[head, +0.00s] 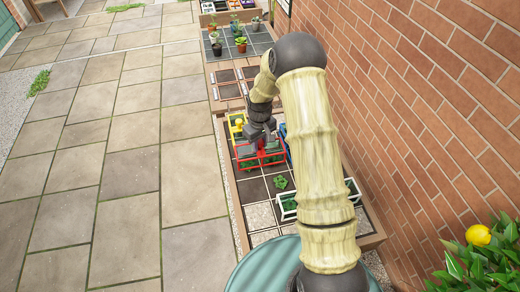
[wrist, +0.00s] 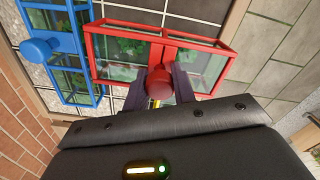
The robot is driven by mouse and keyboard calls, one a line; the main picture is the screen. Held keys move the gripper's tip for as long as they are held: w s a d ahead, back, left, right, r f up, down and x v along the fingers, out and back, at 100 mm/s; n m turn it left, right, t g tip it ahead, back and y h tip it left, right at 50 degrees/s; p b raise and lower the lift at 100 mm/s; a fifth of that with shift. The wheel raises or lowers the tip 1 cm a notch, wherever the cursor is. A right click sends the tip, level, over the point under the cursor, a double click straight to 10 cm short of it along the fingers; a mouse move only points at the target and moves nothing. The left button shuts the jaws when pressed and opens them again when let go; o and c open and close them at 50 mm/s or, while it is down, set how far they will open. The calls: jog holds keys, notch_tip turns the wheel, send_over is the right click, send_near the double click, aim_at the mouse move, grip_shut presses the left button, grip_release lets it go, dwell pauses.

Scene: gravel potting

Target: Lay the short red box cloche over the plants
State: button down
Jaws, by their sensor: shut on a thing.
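The red box cloche (head: 240,165) has a red frame, clear panes and a red knob. In the wrist view its frame (wrist: 160,25) lies across the upper middle. My gripper (wrist: 159,86) is shut on its red knob (wrist: 160,84). In the head view my gripper (head: 262,137) is directly above the cloche and partly hides it. Green plants (wrist: 192,58) show through the panes. I cannot tell whether the cloche rests on the bed or hangs just above it.
A blue cloche (wrist: 40,48) stands close beside the red one. A yellow cloche (head: 235,120) is behind it. White cloches (head: 289,212) and a bare plant (head: 281,182) are nearer. The brick wall (head: 440,90) borders the bed on the right; paving (head: 120,170) lies open on the left.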

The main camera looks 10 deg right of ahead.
aim_at(260, 149)
notch_tip(260, 149, down, 3)
jog(key=shift+p, duration=0.4)
jog(key=shift+w+d+f, duration=0.1)
jog(key=shift+f, duration=0.3)
jog(key=shift+f, duration=0.1)
jog(key=c, duration=1.1)
grip_release()
jog(key=shift+c, duration=0.2)
jog(key=shift+s, duration=0.2)
